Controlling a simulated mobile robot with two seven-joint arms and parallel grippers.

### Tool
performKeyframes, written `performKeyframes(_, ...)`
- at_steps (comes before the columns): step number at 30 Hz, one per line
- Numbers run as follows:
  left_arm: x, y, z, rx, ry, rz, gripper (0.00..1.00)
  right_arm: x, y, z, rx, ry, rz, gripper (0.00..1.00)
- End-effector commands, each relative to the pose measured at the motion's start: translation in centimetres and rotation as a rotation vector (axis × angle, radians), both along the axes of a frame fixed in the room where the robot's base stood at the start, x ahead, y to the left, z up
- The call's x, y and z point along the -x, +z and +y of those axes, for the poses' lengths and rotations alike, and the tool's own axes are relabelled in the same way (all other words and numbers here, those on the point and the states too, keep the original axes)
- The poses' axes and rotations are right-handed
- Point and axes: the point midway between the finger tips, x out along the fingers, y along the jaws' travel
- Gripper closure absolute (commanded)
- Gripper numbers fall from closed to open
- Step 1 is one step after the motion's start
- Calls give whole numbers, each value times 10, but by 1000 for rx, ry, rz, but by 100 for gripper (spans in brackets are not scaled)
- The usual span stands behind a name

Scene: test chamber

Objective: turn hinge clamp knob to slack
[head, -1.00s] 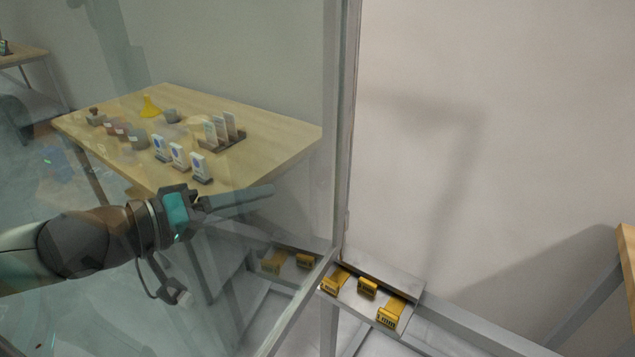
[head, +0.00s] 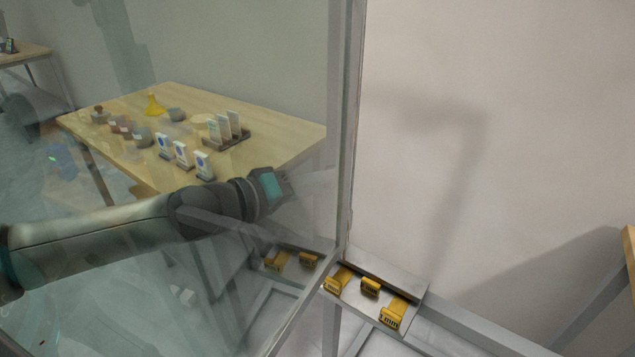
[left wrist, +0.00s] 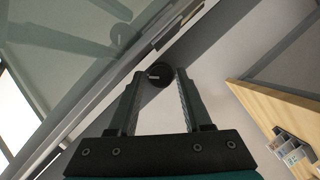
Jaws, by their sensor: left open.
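A round black knob (left wrist: 159,75) with a short pale mark on its face shows in the left wrist view, beside the metal frame of a glass panel. My left gripper (left wrist: 161,72) is open and empty, its fingertips on either side of the knob in the picture; I cannot tell whether they touch it. In the head view my left arm reaches in from the left, and the gripper (head: 305,183) is near the upright frame post, its fingers faint. I cannot make out the knob in the head view. My right gripper is not in view.
A glass panel with a metal post (head: 345,130) stands close by the gripper. A metal tray (head: 372,317) with yellow labelled blocks (head: 393,312) lies below.

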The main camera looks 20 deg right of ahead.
Motion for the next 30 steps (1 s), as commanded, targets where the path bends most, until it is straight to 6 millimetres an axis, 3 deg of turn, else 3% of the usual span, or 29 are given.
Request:
performKeyframes(8, 0, -1, 0, 0, 1, 1, 53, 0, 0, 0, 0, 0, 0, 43)
performKeyframes(21, 0, 0, 0, 0, 1, 1, 100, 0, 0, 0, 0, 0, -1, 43)
performKeyframes(30, 0, -1, 0, 3, 0, 6, 100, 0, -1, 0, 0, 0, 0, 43)
